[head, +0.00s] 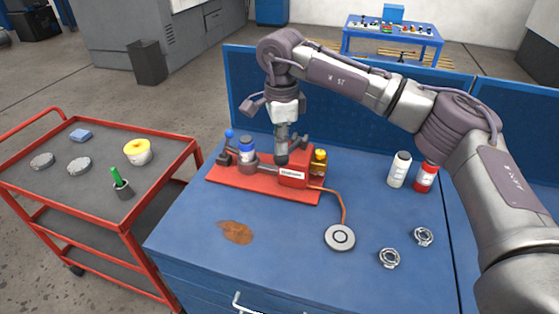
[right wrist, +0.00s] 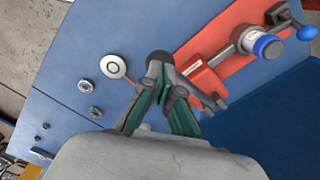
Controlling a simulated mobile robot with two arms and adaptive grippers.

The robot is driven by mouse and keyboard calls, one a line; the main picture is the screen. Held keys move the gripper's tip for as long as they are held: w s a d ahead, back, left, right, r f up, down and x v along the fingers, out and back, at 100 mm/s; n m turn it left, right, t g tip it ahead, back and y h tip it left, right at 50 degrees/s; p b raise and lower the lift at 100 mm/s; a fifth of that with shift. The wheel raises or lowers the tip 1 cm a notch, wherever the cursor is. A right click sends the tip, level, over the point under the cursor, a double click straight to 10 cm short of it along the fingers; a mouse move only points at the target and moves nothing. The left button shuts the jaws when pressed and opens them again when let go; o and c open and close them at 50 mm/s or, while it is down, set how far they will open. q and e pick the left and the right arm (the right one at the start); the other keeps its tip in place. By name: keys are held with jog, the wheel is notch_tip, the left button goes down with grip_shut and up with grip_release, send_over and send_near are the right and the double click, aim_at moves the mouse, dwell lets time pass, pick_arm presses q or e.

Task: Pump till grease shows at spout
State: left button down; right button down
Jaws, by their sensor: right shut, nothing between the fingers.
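A red base plate (head: 232,181) on the blue bench carries a pump assembly. It has a blue-knobbed lever (head: 229,134), a blue-capped cylinder (head: 247,150), a grey pipe and a red block (head: 294,177) with an amber bottle (head: 319,161) behind. An orange hose (head: 343,205) runs from the block to a round grey disc (head: 340,237). My right gripper (head: 282,160) points down at the block's left end, shut and empty; contact is unclear. In the right wrist view its closed fingers (right wrist: 165,85) partly cover the red block. I cannot make out a spout or grease. My left gripper is not in view.
A brown stain (head: 235,232) and two metal rings (head: 389,258) lie on the bench. A white bottle (head: 399,169) and a red bottle (head: 426,177) stand at right. A red cart (head: 95,203) stands left.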

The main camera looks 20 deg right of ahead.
notch_tip(320, 180, down, 8)
jog(key=s+b, duration=0.1)
jog(key=b, duration=0.5)
jog(key=r+p, duration=0.1)
jog(key=r, duration=0.1)
jog(key=r+p, duration=0.2)
jog(key=r, duration=0.1)
jog(key=w+r+p, duration=0.1)
jog(key=r+p, duration=0.1)
jog(key=shift+r, duration=0.5)
dwell(0.3)
notch_tip(320, 180, up, 6)
jog(key=p, duration=0.4)
jog(key=shift+r, duration=0.1)
jog(key=shift+f, duration=0.2)
